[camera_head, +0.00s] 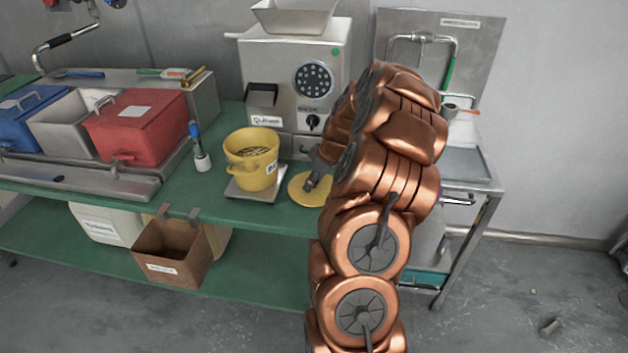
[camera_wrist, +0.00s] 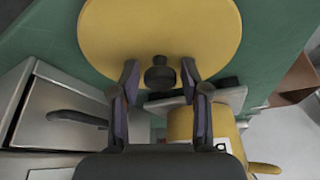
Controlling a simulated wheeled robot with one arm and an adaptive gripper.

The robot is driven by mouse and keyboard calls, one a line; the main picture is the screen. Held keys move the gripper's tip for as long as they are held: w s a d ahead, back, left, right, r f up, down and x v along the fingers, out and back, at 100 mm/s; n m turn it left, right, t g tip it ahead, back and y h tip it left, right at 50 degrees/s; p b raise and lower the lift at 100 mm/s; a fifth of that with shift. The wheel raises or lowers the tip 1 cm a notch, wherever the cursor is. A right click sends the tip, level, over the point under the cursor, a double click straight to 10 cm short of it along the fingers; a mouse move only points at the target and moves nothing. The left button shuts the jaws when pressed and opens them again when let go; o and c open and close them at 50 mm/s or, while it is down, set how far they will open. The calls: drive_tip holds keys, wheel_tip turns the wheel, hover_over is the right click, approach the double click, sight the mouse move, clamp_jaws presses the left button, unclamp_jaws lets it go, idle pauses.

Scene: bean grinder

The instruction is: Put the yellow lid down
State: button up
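The yellow lid (camera_head: 301,197) appears to lie flat on the green counter (camera_head: 220,212), right of the yellow bucket (camera_head: 253,165) and in front of the grinder (camera_head: 300,70). My gripper (camera_wrist: 160,66) is open. Its fingers stand on either side of the knob, with a visible gap on each side. In the head view my gripper (camera_head: 318,176) is over the lid, and my arm hides the lid's right edge. The bucket is open at the top and holds brownish contents.
The bucket stands on a small scale (camera_head: 240,194). A white-and-blue brush (camera_head: 200,155) stands left of it. Red (camera_head: 150,140), blue (camera_head: 30,128) and grey bins are at the left. A brown box (camera_head: 155,268) hangs at the counter's front edge. A metal sink unit (camera_head: 475,170) is at the right.

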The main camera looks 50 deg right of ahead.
drive_tip(key=shift+o, duration=0.4)
drive_tip(key=shift+r, duration=0.15)
drive_tip(key=shift+r, duration=0.2)
drive_tip(key=b+v, duration=0.2)
drive_tip(key=v, duration=1)
drive_tip(key=s+a+r+g+y, duration=0.1)
drive_tip(key=s+a+r, duration=0.1)
drive_tip(key=a, duration=1.1)
drive_tip(key=s+a+r+g, duration=0.1)
drive_tip(key=s+a+g, duration=0.1)
drive_tip(key=a, duration=1.2)
drive_tip(key=s+a+f+m+g+h, duration=0.1)
drive_tip(key=s+a, duration=0.4)
drive_tip(key=s, duration=0.6)
drive_tip(key=s+a+f+m+g+h, duration=0.1)
drive_tip(key=s+a+f+g, duration=0.1)
drive_tip(key=s+a, duration=0.4)
drive_tip(key=s, duration=0.4)
drive_tip(key=shift+s+a+f, duration=0.2)
drive_tip(key=shift+s+f, duration=0.15)
